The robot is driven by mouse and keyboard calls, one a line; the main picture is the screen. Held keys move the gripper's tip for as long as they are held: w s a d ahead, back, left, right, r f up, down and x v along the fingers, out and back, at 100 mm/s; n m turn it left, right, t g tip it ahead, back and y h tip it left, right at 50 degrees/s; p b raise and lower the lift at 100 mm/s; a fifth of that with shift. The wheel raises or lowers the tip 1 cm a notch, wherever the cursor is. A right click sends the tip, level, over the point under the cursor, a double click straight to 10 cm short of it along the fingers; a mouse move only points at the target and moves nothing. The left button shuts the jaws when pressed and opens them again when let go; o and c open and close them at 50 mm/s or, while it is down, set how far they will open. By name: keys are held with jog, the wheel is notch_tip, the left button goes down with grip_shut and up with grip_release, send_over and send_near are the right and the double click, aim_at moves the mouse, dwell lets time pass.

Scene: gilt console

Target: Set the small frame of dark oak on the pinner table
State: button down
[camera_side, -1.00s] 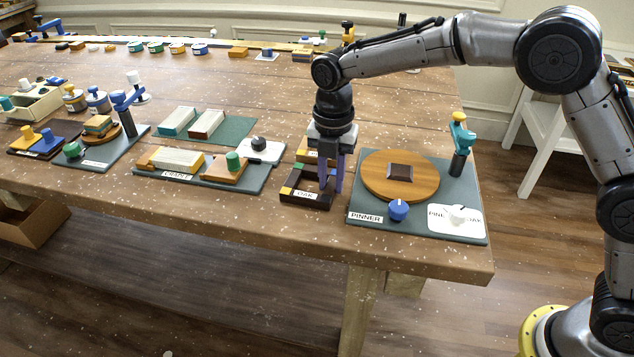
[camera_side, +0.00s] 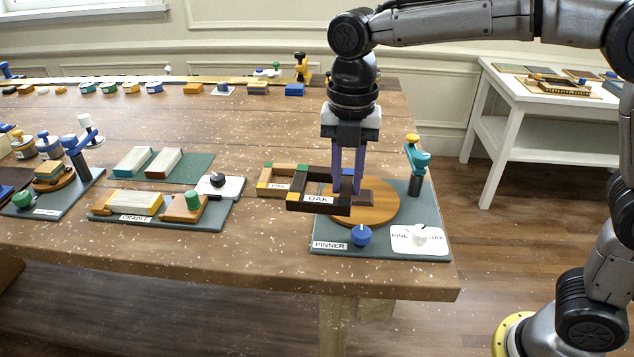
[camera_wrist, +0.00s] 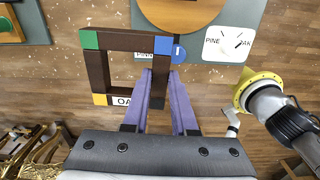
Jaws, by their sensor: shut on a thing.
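My gripper (camera_side: 348,187) is shut on the small dark oak frame (camera_side: 312,204), labelled OAK, and holds it raised at the left part of the pinner table's round wooden disc (camera_side: 384,212). In the wrist view the fingers (camera_wrist: 159,76) close on the right-hand bar of the oak frame (camera_wrist: 98,70). The disc sits on the grey-green PINNER board (camera_side: 433,213). The dark block at the disc's middle is hidden or cannot be told apart from the frame.
The frame labelled PINE (camera_side: 266,186) lies on the table just left. A blue knob (camera_side: 361,236), a white PINE/OAK dial card (camera_side: 437,243) and a teal-topped post (camera_side: 416,160) stand on the board. The cradle board (camera_side: 225,209) is further left.

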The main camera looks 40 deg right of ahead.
jog(key=s+r, duration=0.1)
jog(key=s, duration=0.1)
send_over(380, 198)
notch_tip(380, 198, down, 3)
jog(key=shift+n, duration=0.3)
jog(key=shift+f, duration=3.65)
jog(key=shift+f, duration=0.2)
jog(key=c, duration=0.6)
grip_release()
jog(key=shift+c, duration=0.2)
